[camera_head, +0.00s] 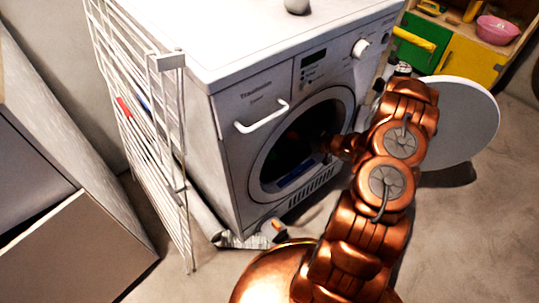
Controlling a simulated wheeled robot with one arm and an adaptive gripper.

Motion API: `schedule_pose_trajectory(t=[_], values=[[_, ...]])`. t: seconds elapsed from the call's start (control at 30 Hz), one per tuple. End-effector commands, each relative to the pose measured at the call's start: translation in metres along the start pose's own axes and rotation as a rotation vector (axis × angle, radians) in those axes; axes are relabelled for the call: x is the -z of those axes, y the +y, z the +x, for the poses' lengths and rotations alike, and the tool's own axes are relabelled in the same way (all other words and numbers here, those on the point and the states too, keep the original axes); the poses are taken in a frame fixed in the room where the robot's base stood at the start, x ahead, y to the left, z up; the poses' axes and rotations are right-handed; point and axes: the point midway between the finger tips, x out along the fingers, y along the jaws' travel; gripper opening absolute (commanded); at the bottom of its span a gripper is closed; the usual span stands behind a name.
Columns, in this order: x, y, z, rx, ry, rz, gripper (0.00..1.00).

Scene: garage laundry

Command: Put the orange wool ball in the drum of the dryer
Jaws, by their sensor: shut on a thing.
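The white dryer (232,130) stands in the middle with its round door (462,115) swung wide open to the right. Its dark drum opening (290,150) faces me. My arm reaches to this opening from the lower right. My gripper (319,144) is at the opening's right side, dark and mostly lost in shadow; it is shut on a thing. I cannot make out the orange wool ball; what is between the fingers is hidden in the dark. A blue patch shows low in the opening.
A white drying rack (165,130) stands close to the dryer's left side. A small grey ball (297,5) sits on the dryer top. A striped roll (238,241) and a small orange-tipped thing (274,230) lie on the floor in front. The open door juts out beside my arm.

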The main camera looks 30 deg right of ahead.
Motion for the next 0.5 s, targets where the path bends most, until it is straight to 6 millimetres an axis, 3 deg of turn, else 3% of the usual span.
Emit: schedule_pose_trajectory(t=[0.3,0.5], values=[[-0.046,-0.002,0.017,0.003,-0.001,0.003,0.18],[-0.059,-0.002,0.022,0.004,0.0,-0.001,0.17]])
